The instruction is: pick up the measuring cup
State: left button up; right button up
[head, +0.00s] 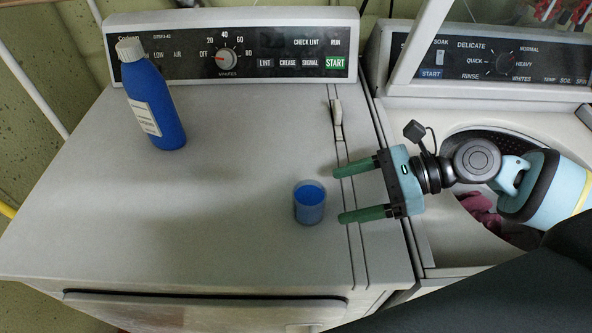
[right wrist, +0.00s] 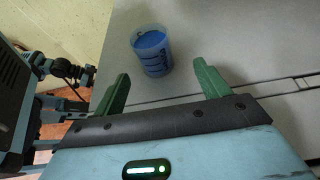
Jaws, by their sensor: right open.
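The measuring cup (head: 309,203) is a small clear cup with blue inside, standing upright on top of the dryer (head: 230,230) near its right front. It also shows in the right wrist view (right wrist: 152,52), with dark markings on its side. My right gripper (head: 351,194) comes in from the right with its green fingers apart. The cup is just beyond the fingertips, roughly in line with the gap between them. In the right wrist view the open fingers (right wrist: 160,88) point toward the cup and do not touch it. My left gripper does not show in the head view.
A blue bottle (head: 156,105) with a white cap stands at the back left of the dryer. Control panels (head: 232,50) rise along the back. The washer (head: 440,235) on the right has its lid up and reddish cloth (head: 480,210) inside. The dryer's middle is clear.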

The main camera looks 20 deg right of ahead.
aim_at(309, 204)
jog(key=shift+w, duration=0.15)
jog(key=shift+s+a+r, duration=0.1)
jog(key=shift+s, duration=0.15)
jog(key=shift+a+f, duration=0.2)
jog(key=shift+a, duration=0.5)
jog(key=shift+w+a+f, duration=0.25)
jog(key=shift+w+a, duration=0.05)
jog(key=shift+a, duration=0.3)
jog(key=p+x, duration=0.1)
jog(key=x, duration=0.3)
jog(key=shift+s+a+r, duration=0.15)
jog(key=shift+a, duration=0.1)
jog(key=shift+a+f, duration=0.2)
jog(key=shift+a, duration=0.05)
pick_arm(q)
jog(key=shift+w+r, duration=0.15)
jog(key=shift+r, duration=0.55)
